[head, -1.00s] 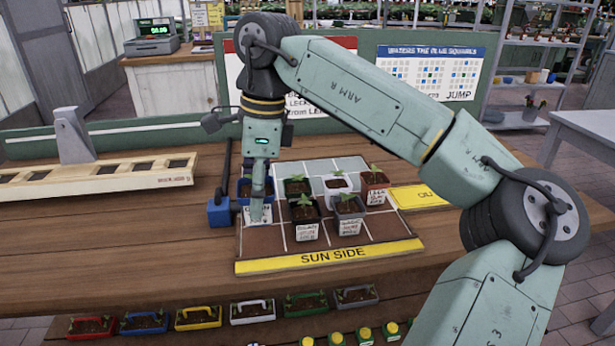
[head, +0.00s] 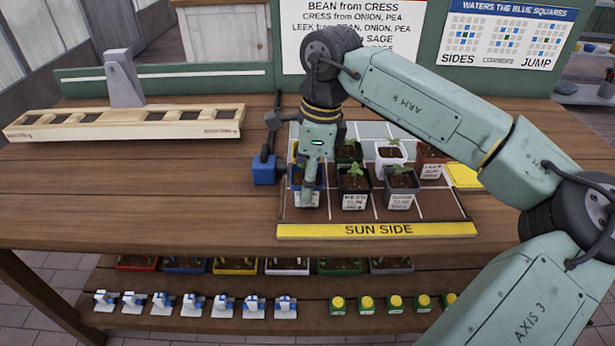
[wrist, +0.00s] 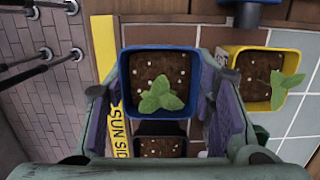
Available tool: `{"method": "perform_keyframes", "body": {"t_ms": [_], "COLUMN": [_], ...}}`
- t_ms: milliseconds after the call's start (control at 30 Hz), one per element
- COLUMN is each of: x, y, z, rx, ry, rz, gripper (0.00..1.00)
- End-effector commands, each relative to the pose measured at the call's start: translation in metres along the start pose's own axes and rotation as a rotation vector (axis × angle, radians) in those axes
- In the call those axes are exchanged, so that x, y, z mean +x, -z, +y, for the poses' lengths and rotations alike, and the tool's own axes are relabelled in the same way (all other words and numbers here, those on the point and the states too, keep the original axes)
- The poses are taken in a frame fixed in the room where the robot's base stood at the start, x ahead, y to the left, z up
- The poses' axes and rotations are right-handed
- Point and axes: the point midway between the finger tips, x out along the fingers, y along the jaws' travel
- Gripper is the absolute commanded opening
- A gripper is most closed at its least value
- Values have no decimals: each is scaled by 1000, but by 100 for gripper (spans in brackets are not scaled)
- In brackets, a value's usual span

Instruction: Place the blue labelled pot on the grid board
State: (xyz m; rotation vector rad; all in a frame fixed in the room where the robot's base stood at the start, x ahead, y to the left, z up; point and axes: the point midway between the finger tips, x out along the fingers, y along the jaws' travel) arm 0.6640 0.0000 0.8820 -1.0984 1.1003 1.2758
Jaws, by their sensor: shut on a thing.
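My gripper (head: 312,190) is shut on the blue pot (head: 297,176), which has a white label low on its front. In the wrist view the blue pot (wrist: 128,95) sits upright between the fingers, with dark soil and a green seedling. It is at the front left cell of the grid board (head: 440,205), just behind the yellow SUN SIDE strip. I cannot tell whether its base touches the board. A yellow pot (wrist: 240,60) stands behind it in the wrist view. A black pot (head: 354,185) is to its right.
A grey pot (head: 402,187), a white pot (head: 390,152) and a brown pot (head: 432,160) also stand on the board. A blue block (head: 264,170) is left of the board. A wooden planter rack (head: 125,122) lies at the left. The bench in front of the rack is clear.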

Motion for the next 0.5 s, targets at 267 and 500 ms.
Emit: {"method": "perform_keyframes", "body": {"t_ms": [267, 500], "x": [7, 10], "y": [1, 1], "z": [0, 0], "rx": [0, 0], "ry": [1, 1], "rz": [-2, -2], "gripper": [15, 55]}}
